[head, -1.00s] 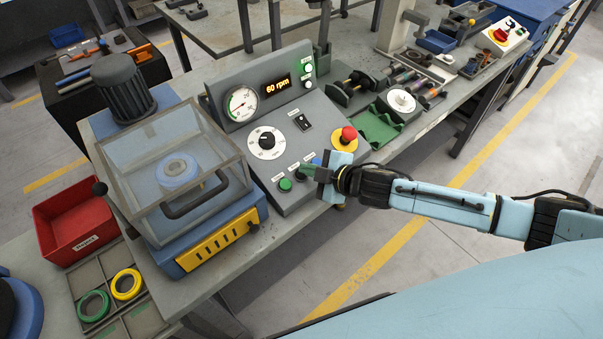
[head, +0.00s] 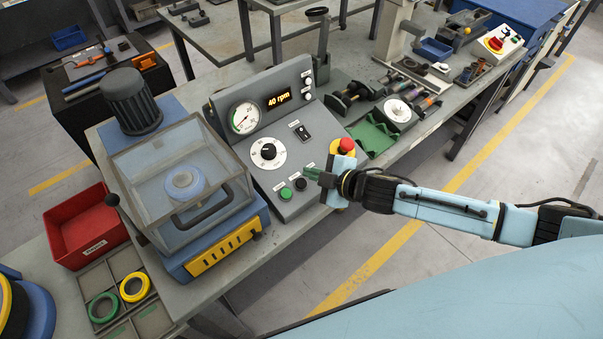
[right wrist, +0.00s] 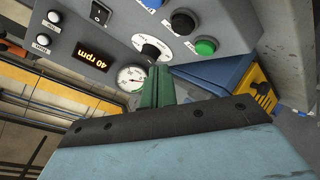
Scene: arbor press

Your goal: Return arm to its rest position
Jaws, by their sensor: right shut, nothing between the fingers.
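My right arm comes in from the right in the head view. My right gripper (head: 313,174) is shut and empty, its green fingers over the lower right part of the grey control panel (head: 262,201). The fingers also show in the right wrist view (right wrist: 158,72), in front of the panel. A green button (head: 286,193) and a black button (head: 300,184) lie just left of the fingertips; I cannot tell whether the fingers touch the panel. The display (head: 279,98) reads 40 rpm. My left gripper is not in view.
A clear-lidded machine (head: 180,165) with a closed lid stands left of the panel. A red emergency button (head: 346,146) sits close beside my wrist. A green tray (head: 373,138) and several tools lie farther right. A red bin (head: 84,230) is at the left. The floor at the right front is clear.

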